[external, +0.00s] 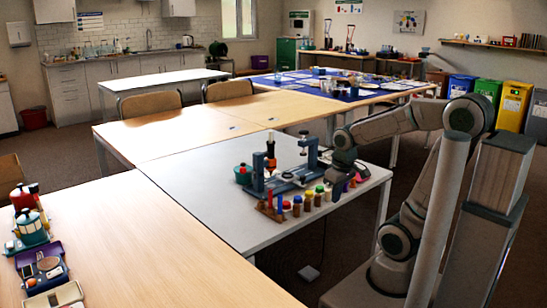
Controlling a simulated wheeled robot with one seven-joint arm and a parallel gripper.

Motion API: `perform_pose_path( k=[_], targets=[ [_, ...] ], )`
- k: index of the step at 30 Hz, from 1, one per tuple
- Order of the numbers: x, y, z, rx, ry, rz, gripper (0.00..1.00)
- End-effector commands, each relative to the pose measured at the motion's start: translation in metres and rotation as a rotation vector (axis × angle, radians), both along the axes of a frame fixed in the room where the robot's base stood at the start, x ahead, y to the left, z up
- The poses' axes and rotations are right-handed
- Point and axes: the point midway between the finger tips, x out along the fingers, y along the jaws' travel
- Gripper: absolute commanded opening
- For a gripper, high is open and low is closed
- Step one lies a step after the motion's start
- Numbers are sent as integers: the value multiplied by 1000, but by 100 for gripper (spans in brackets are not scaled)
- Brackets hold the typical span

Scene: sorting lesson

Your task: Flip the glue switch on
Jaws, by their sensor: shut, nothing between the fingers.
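A blue-framed bench device (287,183) with dark upright posts stands on the grey-white table (210,195). I cannot make out which part of it is the glue switch; any switch is too small or hidden. My gripper (337,184) is low at the right end of the device, pointing down beside it. It is shut and empty. Its fingertips are small and partly lost among the nearby items, so I cannot tell whether they touch anything.
Several small bottles (297,206) with coloured caps stand in a row in front of the device. A green pot with a red top (243,175) is at its left. The grey-white table's left part is clear. A wooden table (125,245) adjoins it, with kitchen-like items at its left.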

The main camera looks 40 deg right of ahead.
Motion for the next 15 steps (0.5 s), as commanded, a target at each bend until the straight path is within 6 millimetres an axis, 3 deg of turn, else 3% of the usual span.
perform_pose_path(
  k=[1, 15],
  targets=[
    [0, -1, 24, -2, -7, 0, 0],
    [-1, -2, 135, -5, -62, -1, 0]
  ],
)
